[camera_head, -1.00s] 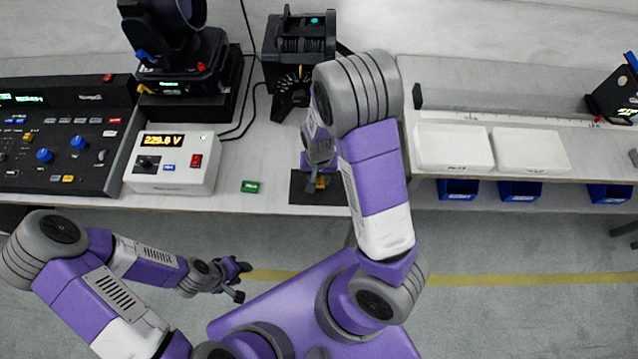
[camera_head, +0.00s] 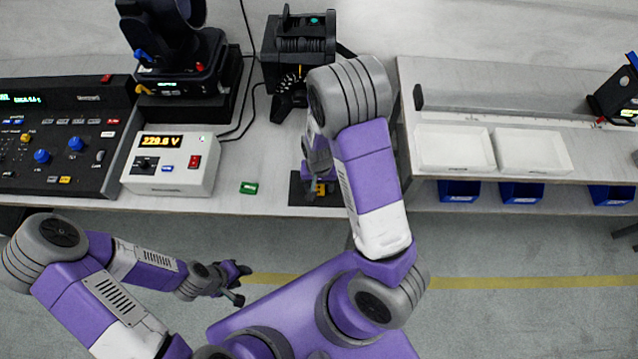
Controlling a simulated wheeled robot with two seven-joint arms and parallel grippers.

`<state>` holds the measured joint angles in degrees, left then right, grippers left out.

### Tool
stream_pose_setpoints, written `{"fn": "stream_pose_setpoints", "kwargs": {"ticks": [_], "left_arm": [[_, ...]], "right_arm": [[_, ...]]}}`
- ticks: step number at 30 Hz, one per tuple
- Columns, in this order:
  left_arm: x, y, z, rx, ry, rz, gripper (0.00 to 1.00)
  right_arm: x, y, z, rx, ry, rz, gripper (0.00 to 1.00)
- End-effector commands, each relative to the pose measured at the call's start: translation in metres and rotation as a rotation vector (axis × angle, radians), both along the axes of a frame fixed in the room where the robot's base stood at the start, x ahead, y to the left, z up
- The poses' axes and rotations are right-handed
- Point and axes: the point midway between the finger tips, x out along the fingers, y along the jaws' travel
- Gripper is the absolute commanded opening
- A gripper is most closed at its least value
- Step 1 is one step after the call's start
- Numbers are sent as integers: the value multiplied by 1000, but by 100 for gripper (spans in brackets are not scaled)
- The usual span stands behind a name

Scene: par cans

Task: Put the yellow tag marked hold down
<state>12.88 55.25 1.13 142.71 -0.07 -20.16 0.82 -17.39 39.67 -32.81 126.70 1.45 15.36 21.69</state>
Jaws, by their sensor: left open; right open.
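The yellow tag (camera_head: 320,188) lies at the dark mat (camera_head: 297,198) near the bench's front edge; it is small and partly covered, and I cannot read its marking. My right gripper (camera_head: 309,188) is just over the mat, beside the tag. It is open, though my forearm hides much of it, and I cannot tell whether it touches the tag. My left gripper (camera_head: 241,281) is open and empty, low in front of the bench over the floor.
A green tag (camera_head: 249,187) lies left of the mat. Further left are a white voltage box (camera_head: 172,178) and a control desk (camera_head: 62,140). A black lamp unit (camera_head: 298,50) stands behind. White trays (camera_head: 455,150) are on the right bench.

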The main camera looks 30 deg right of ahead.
Motion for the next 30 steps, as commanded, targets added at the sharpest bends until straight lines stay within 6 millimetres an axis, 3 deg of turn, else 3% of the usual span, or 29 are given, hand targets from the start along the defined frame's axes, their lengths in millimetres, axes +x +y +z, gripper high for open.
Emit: {"fn": "stream_pose_setpoints", "kwargs": {"ticks": [8,21,30], "left_arm": [[0,0,5,0,0,0,43],[0,0,36,0,0,0,43],[0,0,43,0,0,0,43]], "right_arm": [[1,0,9,0,-2,0,60],[1,1,99,1,-4,2,60],[0,0,124,0,-1,1,60]]}}
